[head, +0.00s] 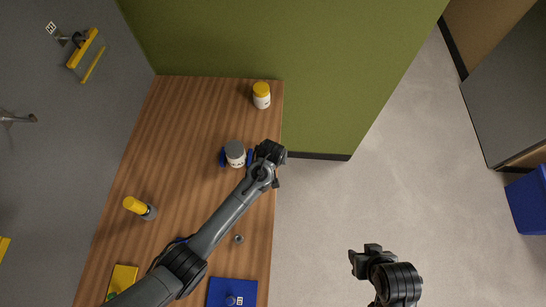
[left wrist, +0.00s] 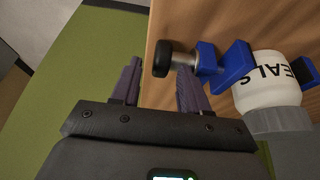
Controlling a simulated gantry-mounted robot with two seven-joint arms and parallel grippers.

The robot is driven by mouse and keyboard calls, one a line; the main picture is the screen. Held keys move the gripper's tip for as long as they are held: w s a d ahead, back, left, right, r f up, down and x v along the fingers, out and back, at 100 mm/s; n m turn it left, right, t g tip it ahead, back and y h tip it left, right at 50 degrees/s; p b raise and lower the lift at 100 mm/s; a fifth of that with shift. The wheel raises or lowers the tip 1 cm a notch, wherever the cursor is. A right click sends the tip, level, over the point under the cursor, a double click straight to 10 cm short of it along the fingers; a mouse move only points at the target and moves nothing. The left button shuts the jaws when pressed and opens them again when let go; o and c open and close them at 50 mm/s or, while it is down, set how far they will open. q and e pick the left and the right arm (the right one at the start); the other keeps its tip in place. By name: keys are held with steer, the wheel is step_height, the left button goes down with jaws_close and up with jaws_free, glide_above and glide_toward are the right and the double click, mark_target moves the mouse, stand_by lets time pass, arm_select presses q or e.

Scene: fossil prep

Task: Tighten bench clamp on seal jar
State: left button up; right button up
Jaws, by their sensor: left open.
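In the left wrist view the jar (left wrist: 262,93) shows the letters "EALS". The blue bench clamp (head: 222,157) has a jaw on each side of the jar; it also shows in the left wrist view (left wrist: 236,66). Its metal screw (left wrist: 185,62) ends in a black knob (left wrist: 162,58). My left gripper (left wrist: 159,70) is open, with the knob in view between its fingertips; contact cannot be told. My right gripper (head: 366,252) is over the floor, away from the bench.
A white jar with a yellow lid (head: 261,97) stands at the bench's far right corner. A yellow-topped bottle or tool (head: 136,205), a small metal ring (head: 239,239), a yellow item (head: 122,280) and a blue mat (head: 220,292) lie nearer. A green wall (head: 290,60) rises behind the bench.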

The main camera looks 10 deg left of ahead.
arm_select(q)
steer(key=shift+x, duration=0.85)
steer(key=shift+c, duration=0.2)
jaws_close()
